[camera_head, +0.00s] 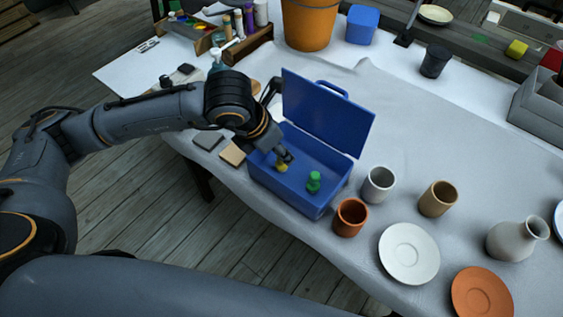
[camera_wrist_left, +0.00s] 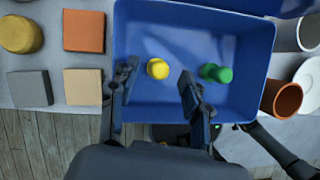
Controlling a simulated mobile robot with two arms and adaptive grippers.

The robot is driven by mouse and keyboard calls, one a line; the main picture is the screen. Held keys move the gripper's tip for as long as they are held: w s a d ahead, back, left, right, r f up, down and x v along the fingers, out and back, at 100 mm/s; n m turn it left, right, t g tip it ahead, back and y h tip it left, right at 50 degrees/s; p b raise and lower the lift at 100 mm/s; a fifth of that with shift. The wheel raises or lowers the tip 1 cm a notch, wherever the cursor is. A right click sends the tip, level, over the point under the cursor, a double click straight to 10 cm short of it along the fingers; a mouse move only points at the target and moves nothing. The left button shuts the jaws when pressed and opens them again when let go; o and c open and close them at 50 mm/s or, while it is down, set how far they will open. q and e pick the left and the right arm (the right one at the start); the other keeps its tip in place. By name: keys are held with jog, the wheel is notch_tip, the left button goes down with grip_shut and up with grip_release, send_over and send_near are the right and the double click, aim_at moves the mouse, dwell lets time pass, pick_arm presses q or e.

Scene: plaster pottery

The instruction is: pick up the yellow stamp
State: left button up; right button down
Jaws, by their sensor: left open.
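The yellow stamp (camera_head: 281,167) stands inside the open blue box (camera_head: 313,207). In the left wrist view the stamp (camera_wrist_left: 157,69) shows as a round yellow top on the box floor, between my spread fingers and slightly beyond their tips. My left gripper (camera_head: 283,155) is open and reaches down into the box; in the left wrist view (camera_wrist_left: 155,82) nothing is held. In the head view a finger partly covers the stamp. A green stamp (camera_head: 314,181) stands to the right in the same box, just outside the right finger in the wrist view. My right gripper is not in view.
The box's raised lid (camera_head: 327,112) stands behind my left gripper. An orange-brown cup (camera_head: 350,218) stands close to the box's right side, with a grey cup (camera_head: 378,184) beyond it. Flat square tiles (camera_wrist_left: 83,31) lie left of the box.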

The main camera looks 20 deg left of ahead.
aim_at(282, 161)
pick_arm(q)
jog(key=b+x, duration=0.1)
jog(key=x, duration=0.3)
jog(key=shift+s+a, duration=0.1)
jog(key=shift+s, duration=0.1)
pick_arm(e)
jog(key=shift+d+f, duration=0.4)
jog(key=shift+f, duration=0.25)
pick_arm(q)
grip_shut()
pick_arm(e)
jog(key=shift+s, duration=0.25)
pick_arm(q)
jog(key=shift+r, duration=0.15)
